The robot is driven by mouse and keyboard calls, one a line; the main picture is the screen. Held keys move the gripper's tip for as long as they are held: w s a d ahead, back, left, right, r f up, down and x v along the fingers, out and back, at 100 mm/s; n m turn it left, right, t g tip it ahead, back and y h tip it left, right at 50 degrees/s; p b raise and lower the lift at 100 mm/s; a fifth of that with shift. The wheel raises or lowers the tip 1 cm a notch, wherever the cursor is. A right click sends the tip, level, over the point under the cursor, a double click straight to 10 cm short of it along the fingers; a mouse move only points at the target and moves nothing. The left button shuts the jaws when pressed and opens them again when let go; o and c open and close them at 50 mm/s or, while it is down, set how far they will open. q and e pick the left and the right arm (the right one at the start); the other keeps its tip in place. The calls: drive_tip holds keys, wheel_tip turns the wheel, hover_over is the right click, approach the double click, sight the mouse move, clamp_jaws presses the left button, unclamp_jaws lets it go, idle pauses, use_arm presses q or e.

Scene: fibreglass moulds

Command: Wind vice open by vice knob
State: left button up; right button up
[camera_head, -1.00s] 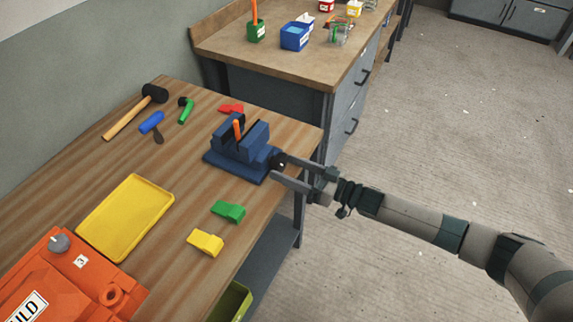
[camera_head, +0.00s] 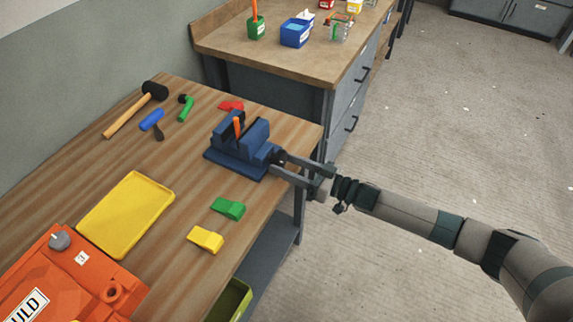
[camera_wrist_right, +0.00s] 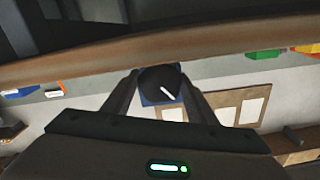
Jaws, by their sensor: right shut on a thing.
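The blue vice (camera_head: 234,162) stands on the wooden bench near its right edge, with an orange piece (camera_head: 238,127) upright between its jaws. The vice knob is on the vice's right side, mostly hidden by the fingers in the head view. In the right wrist view the round dark knob (camera_wrist_right: 160,84), with a white line mark, sits between the two fingers. My right gripper (camera_head: 279,163) reaches in from the right and is shut on the knob. My left gripper is not in view.
A yellow tray (camera_head: 128,214), green wedge (camera_head: 228,208), yellow wedge (camera_head: 206,239), red wedge (camera_head: 231,106) and hammer (camera_head: 136,110) lie on the bench (camera_head: 178,230). An orange mould (camera_head: 75,285) is at front left. Another workbench (camera_head: 290,65) stands behind.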

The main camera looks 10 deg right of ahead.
drive_tip(key=n+b, duration=0.1)
drive_tip(key=n, duration=0.2)
drive_tip(key=shift+f+n, duration=0.1)
drive_tip(key=shift+n, duration=0.2)
drive_tip(key=shift+d+n+b, duration=0.1)
drive_tip(key=shift+n+b, duration=0.35)
drive_tip(key=shift+n, duration=1.05)
drive_tip(key=shift+w, duration=0.1)
drive_tip(key=o, duration=1.1)
drive_tip(key=shift+c, duration=0.2)
drive_tip(key=shift+d, duration=0.1)
